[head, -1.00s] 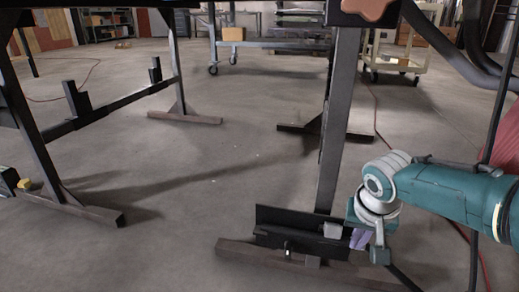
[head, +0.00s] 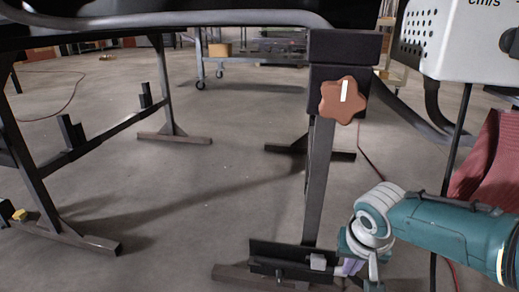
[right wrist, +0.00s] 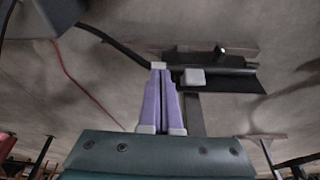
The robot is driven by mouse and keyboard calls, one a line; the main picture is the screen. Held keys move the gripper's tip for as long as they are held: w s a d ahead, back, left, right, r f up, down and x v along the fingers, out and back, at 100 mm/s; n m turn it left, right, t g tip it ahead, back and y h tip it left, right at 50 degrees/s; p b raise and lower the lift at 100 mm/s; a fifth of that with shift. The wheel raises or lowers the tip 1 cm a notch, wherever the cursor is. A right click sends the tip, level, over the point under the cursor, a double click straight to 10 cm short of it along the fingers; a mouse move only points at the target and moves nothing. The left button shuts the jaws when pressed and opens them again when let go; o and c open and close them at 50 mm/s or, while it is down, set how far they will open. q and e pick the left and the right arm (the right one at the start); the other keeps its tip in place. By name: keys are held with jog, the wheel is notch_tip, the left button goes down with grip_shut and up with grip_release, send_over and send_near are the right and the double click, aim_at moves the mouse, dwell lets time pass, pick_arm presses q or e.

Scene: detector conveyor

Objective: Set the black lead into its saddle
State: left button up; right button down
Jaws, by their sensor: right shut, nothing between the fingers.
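The black lead (right wrist: 115,42) runs in the right wrist view from the upper left to the fingertips, beside a black channel-shaped bracket (right wrist: 225,62). The bracket, which looks like the saddle, also shows in the head view (head: 275,262) low on the post's foot. A small pale grey block (right wrist: 195,77) sits on its near side. My right gripper (right wrist: 159,68), with purple fingers, is shut and empty at the bracket's end; it also shows in the head view (head: 349,269). I cannot tell whether the lead lies inside the bracket. My left gripper is not in view.
A dark post (head: 319,180) with a brown star knob (head: 343,100) rises from the foot. A white perforated box (head: 468,40) hangs at upper right, with a black cord (head: 460,130) below it. Red fabric (head: 480,160) is at right. Open floor lies left of the post.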

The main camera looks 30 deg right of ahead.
pick_arm(q)
jog(key=v, duration=0.1)
jog(key=p+v, duration=0.1)
jog(key=shift+w+a+r, duration=0.15)
jog(key=shift+r, duration=0.3)
jog(key=shift+a, duration=0.1)
